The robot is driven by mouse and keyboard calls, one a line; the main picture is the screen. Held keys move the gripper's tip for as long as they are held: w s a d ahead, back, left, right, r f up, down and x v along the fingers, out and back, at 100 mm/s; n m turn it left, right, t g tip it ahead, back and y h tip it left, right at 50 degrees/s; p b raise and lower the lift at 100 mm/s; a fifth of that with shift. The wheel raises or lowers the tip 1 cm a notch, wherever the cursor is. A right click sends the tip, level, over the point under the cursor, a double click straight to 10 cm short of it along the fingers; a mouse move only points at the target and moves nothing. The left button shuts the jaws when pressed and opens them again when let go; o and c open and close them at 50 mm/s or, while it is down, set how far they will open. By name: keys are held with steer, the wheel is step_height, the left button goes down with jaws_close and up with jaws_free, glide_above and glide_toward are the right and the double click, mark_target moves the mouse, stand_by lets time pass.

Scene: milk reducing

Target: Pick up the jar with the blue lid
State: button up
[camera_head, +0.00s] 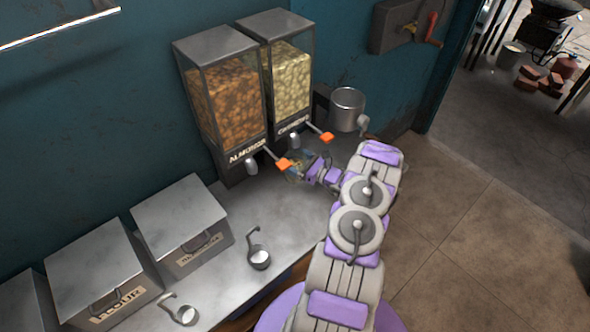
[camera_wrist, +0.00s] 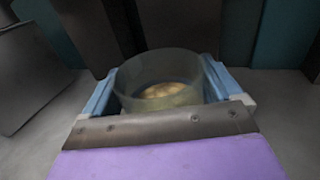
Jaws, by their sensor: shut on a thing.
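My gripper (camera_head: 299,168) is at the dispensers, at the end of my purple and grey arm. In the wrist view its two pale blue fingers stand on either side of a clear glass jar (camera_wrist: 160,104) and are shut on it. The jar is upright with its round mouth uncovered, and some tan pieces lie inside. No blue lid shows on it in this view. In the head view the jar is small and mostly hidden among the gripper parts, below the dispenser spouts. I cannot tell whether it touches the counter.
Two tall dispensers, almonds (camera_head: 226,98) and a paler filling (camera_head: 290,85), stand against the teal wall. A metal pot (camera_head: 347,110) is right of them. Metal boxes (camera_head: 180,225) and two small scoops (camera_head: 259,258) are on the left counter (camera_head: 225,287). Open floor lies right.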

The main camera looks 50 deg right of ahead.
steer(key=shift+c, duration=0.3)
steer(key=shift+r, duration=0.1)
steer(key=shift+r, duration=0.4)
steer(key=s+a+r+p, duration=0.4)
steer(key=s+a+p, duration=0.1)
steer(key=s+a, duration=0.65)
steer(key=s+d, duration=0.3)
steer(key=s, duration=0.5)
steer(key=s+d, duration=0.3)
steer(key=s, duration=0.5)
steer(key=shift+h, duration=0.3)
steer(key=w+d+f+b, duration=0.1)
steer(key=w+d, duration=0.1)
steer(key=d, duration=0.2)
steer(key=w+d+f+b, duration=0.2)
steer(key=w+d, duration=0.1)
steer(key=d, duration=0.2)
steer(key=w+d+f+b, duration=0.1)
steer(key=w+d+f, duration=0.1)
steer(key=w+d, duration=0.1)
steer(key=shift+w+d+b, duration=0.15)
steer(key=shift+d+b, duration=0.2)
steer(key=shift+d, duration=0.4)
steer(key=shift+r, duration=0.1)
